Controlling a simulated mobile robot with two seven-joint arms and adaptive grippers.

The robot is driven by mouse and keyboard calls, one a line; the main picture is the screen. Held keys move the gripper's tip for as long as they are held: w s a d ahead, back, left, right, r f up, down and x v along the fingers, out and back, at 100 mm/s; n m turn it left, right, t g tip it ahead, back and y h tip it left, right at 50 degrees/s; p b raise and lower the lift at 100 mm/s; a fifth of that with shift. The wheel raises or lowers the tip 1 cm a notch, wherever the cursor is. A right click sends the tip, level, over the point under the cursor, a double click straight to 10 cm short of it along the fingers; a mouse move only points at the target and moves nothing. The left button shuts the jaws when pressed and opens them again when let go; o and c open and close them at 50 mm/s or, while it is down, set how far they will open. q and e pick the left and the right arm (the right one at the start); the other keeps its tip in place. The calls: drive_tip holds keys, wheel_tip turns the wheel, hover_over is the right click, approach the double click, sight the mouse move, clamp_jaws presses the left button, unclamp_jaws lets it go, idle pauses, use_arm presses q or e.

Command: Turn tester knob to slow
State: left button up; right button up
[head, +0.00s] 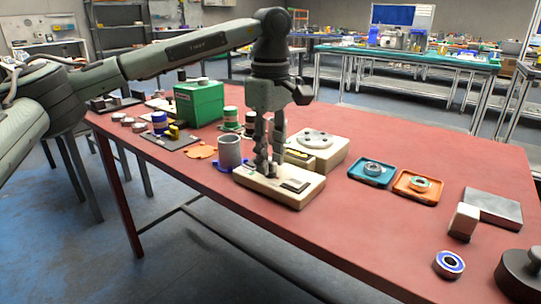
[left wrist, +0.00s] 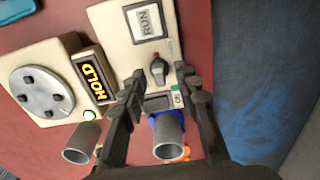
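The tester is a cream box (head: 305,198) near the table's front edge. In the left wrist view the tester (left wrist: 125,35) carries a RUN label, a small dark knob (left wrist: 158,72) with a red mark, and a green ON marking. My left gripper (head: 268,168) points down over the tester. In the left wrist view its fingertips (left wrist: 160,78) stand on either side of the knob, with visible gaps, so it is open. Whether a fingertip touches the tester I cannot tell. The word slow is not readable in either view. My right gripper is not in view.
Behind the tester is a cream box with a round disc (head: 314,138); its display reads HOLD (left wrist: 92,74). A grey cup (head: 230,152) stands left of the tester. A blue tray (head: 352,178) and an orange tray (head: 400,191) lie to the right.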

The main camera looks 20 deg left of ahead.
use_arm(q)
clamp_jaws()
